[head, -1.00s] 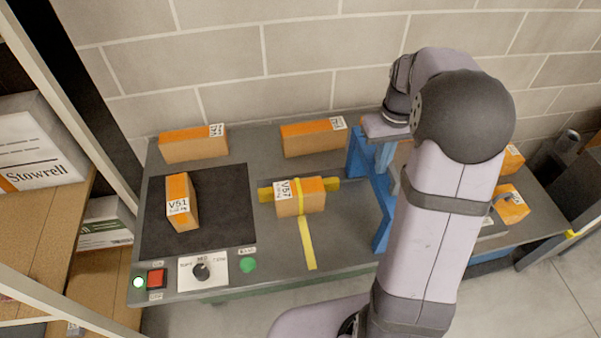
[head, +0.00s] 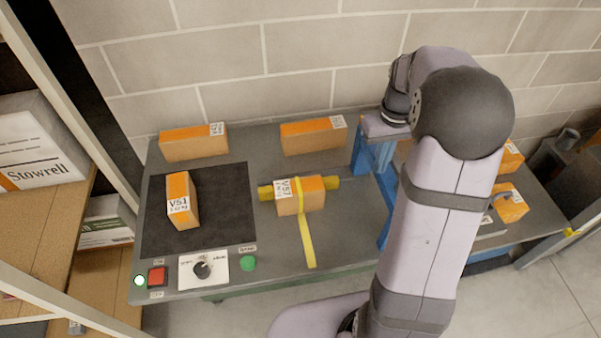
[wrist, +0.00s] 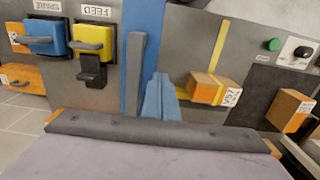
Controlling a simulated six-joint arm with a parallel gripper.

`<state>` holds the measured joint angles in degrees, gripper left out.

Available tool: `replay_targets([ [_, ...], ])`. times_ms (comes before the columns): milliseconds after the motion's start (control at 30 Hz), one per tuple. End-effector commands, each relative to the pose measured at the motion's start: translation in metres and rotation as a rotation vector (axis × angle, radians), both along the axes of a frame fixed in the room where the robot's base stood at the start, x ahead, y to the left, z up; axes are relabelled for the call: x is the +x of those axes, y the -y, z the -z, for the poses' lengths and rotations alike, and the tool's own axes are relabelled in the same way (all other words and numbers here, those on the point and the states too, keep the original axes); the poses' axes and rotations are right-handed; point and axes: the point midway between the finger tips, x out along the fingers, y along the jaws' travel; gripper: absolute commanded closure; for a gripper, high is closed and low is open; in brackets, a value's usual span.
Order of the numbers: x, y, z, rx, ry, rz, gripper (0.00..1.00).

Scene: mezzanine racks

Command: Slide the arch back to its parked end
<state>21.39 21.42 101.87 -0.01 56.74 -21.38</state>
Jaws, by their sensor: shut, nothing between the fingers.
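The blue arch (head: 384,222) stands across the grey bench, right of the box labelled V57 (head: 313,199). My arm hides much of its right side. In the wrist view its wide blue upright (wrist: 147,22) fills the top middle, with a grey upright bar (wrist: 134,75) beside it. My gripper (head: 384,160) points down at the arch from above, its light blue fingers closed and empty. The closed fingers (wrist: 159,82) also show in the wrist view, close to the arch; whether they touch it I cannot tell.
Box V51 (head: 181,206) lies on a black mat (head: 230,220); two boxes lie along the back. A red button (head: 157,277), dial and green button line the front. Handled blocks and a FEED panel (wrist: 100,13) show in the wrist view.

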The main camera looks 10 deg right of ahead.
Motion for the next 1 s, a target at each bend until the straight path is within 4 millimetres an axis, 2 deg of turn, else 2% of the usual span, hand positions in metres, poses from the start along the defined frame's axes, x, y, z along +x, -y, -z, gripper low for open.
replay_targets([
  [267, 0.000, 0.000, -0.015, 0.000, 0.001, 0.000, 1.00],
  [1000, 0.000, 0.000, -0.082, 0.000, 0.001, 0.000, 1.00],
])
